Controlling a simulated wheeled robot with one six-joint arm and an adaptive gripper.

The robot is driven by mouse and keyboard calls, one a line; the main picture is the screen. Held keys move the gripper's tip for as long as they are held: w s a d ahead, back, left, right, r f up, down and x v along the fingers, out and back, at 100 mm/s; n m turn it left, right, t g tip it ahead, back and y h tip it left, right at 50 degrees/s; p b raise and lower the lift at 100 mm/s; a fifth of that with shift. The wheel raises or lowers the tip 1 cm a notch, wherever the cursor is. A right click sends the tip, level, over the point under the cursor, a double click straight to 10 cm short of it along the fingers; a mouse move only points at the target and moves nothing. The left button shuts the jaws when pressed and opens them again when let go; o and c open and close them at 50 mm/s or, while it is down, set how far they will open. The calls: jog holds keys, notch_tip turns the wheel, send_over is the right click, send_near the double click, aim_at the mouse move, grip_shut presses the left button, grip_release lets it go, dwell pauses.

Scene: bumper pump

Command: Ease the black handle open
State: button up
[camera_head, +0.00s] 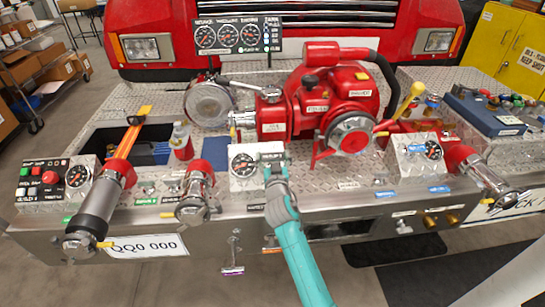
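I cannot make out for certain which part is the black handle. My teal arm comes up from the bottom edge. My gripper (272,158) is at the front of the deck, just right of the gauge box (243,170) and below the pump. Its fingers are small and overlap the box edge, so whether they are open or touching anything is unclear.
A metal lever (240,83) lies left of the pump. An orange bar (132,135) and a yellow handle (412,96) stick up from the deck. Red and chrome outlets (195,195) line the front. A blue case (485,112) stands at right. Open floor lies in front.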

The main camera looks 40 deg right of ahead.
aim_at(274, 153)
jog(key=c, duration=0.3)
jog(key=shift+s+a+r, duration=0.25)
jog(key=shift+s+r, duration=0.1)
jog(key=shift+r, duration=0.35)
jog(key=shift+s+a+r, duration=0.2)
jog(key=shift+s+r, duration=0.1)
jog(key=shift+r, duration=0.45)
jog(key=shift+s+a+r, duration=0.25)
jog(key=shift+s+r, duration=0.1)
jog(key=shift+r, duration=0.35)
jog(key=o, duration=1.5)
jog(key=shift+s+r, duration=0.1)
jog(key=shift+r, duration=0.05)
jog(key=shift+o, duration=0.2)
jog(key=shift+s+a+f, duration=0.15)
jog(key=shift+f, duration=0.05)
jog(key=v, duration=1.1)
jog(key=shift+s+a, duration=0.2)
